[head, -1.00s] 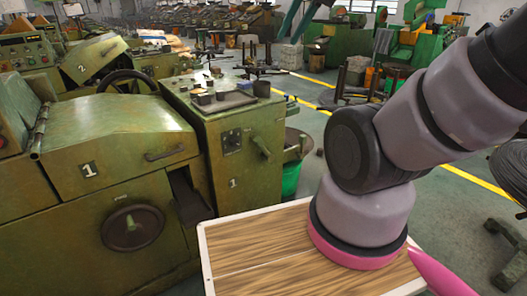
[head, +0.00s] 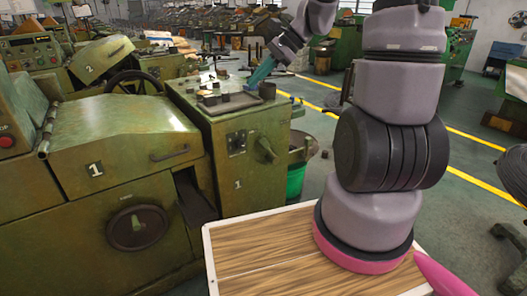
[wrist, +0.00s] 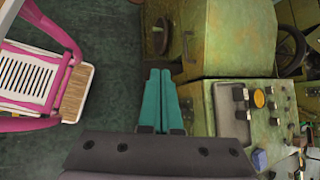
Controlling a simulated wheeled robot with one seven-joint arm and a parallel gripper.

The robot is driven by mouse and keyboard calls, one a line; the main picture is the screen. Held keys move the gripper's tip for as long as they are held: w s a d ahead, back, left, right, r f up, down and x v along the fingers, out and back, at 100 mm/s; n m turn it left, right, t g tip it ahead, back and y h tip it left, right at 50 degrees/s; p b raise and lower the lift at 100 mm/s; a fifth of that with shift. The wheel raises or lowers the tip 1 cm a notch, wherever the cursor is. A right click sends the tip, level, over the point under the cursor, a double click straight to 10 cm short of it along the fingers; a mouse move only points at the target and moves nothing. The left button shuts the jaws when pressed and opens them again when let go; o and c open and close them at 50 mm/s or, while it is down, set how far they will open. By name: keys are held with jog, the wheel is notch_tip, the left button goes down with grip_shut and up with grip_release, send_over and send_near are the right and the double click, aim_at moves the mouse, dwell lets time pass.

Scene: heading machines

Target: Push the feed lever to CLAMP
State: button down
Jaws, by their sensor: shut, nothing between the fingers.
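A green lever (head: 265,149) sticks out from the front of the machine's box-shaped cabinet (head: 245,185), to the right of a small dark panel with knobs (head: 237,143). I take it to be the feed lever; no CLAMP marking is readable. My gripper (head: 252,86) is shut and empty, its teal fingers pointing down near the right side of the cabinet top in the head view. The fingers also show in the wrist view (wrist: 160,71), left of the cabinet top. I cannot make out the lever clearly there, nor any contact with it.
A dark tray (head: 228,103) with small parts lies on the cabinet top. A handwheel (head: 135,227) and a cover handle (head: 168,154) are on the machine to the left. A green bin (head: 295,179) stands behind the cabinet's right side. Floor shows beyond it.

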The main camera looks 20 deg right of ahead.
aim_at(267, 150)
jog(key=w+d+f+m+t+y, duration=0.2)
jog(key=w+f+m, duration=0.4)
jog(key=f, duration=0.2)
jog(key=w+d+f+m+t+y, duration=0.25)
jog(key=w+f+m, duration=0.35)
jog(key=f, duration=0.3)
jog(key=d+f+m+t+h, duration=0.2)
jog(key=f+m, duration=0.5)
jog(key=f, duration=0.4)
jog(key=w+d+f+m+t+h, duration=0.1)
jog(key=d+f+m+t, duration=0.4)
jog(key=f, duration=0.6)
jog(key=m+h, duration=0.1)
jog(key=m, duration=0.1)
jog(key=shift+w+f+m, duration=0.2)
jog(key=shift+w+m, duration=0.1)
jog(key=shift+w+a, duration=0.1)
jog(key=w+a, duration=0.2)
jog(key=w, duration=0.7)
jog(key=shift+a+r, duration=0.15)
jog(key=shift+r, duration=0.1)
